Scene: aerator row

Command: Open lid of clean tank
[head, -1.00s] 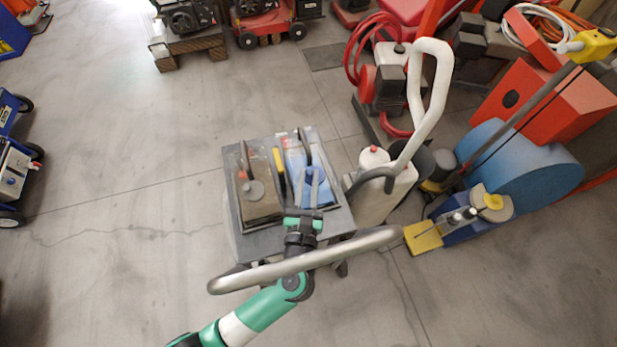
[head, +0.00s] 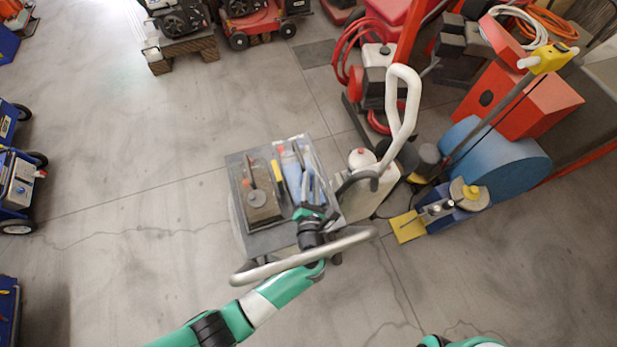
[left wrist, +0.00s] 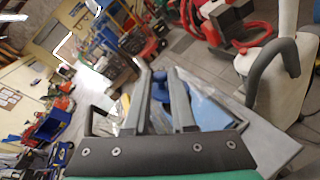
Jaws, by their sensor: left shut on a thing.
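The clean tank (head: 288,167) is the blue-tinted right half of the grey machine's top in the head view. Its clear lid (head: 317,165) shows as a pale, shiny sheet over it and looks tilted up; how far is hard to tell. My left gripper (head: 304,182) is over this lid with its jaws shut on it, probably at the handle, which the fingers largely hide. In the left wrist view the two fingers (left wrist: 163,98) reach in among clear plastic (left wrist: 214,110) with blue behind. My right gripper is out of view; only a bit of green right arm shows at the bottom edge.
The brown tank (head: 257,200) with a grey cap is beside the clean tank. The machine's metal push bar (head: 262,275) crosses near my left arm. A white-handled machine (head: 402,115) and a blue drum (head: 495,158) stand at right.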

